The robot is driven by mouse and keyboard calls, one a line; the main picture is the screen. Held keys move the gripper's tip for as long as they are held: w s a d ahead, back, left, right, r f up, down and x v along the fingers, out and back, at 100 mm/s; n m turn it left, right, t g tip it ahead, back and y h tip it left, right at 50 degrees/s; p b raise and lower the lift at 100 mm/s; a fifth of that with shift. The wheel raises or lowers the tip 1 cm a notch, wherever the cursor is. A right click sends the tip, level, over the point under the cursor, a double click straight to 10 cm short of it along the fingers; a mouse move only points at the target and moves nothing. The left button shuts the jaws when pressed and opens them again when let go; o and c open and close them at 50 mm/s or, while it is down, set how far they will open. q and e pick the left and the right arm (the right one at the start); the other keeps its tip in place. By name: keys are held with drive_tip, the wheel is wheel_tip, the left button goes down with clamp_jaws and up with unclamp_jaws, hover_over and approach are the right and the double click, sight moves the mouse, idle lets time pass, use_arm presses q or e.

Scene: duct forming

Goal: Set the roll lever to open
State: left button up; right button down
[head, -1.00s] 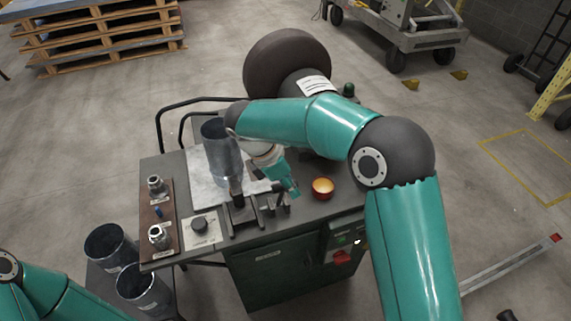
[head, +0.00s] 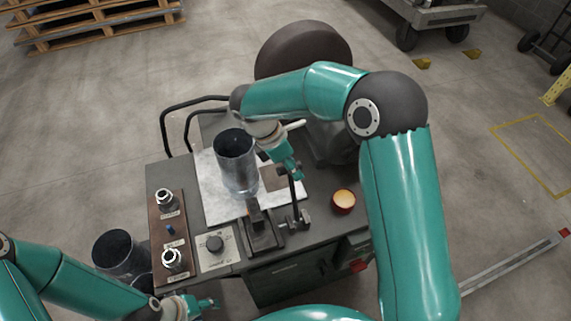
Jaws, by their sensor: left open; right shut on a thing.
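The roll lever (head: 293,198) appears as a thin dark rod, standing nearly upright from a small bracket (head: 298,222) at the front right of the grey bench (head: 325,215). My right gripper (head: 292,174) reaches down from above and is shut on the top of this rod; the fingers partly hide the grip. A clear-looking metal duct cylinder (head: 237,165) stands on the pale sheet (head: 215,190) left of the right gripper. My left gripper (head: 212,303) is open and empty at the bottom of the view, in front of the bench.
An orange-topped round button (head: 344,200) is right of the lever. A dark cylinder (head: 118,252) stands below left. A large dark drum (head: 300,50) is behind.

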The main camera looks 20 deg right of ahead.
drive_tip(key=shift+w+d+f, duration=0.15)
drive_tip(key=shift+w+f, duration=0.15)
drive_tip(key=shift+w, duration=0.25)
drive_tip(key=c, duration=1)
unclamp_jaws()
drive_tip(key=shift+w, duration=0.1)
drive_tip(key=v, duration=1.2)
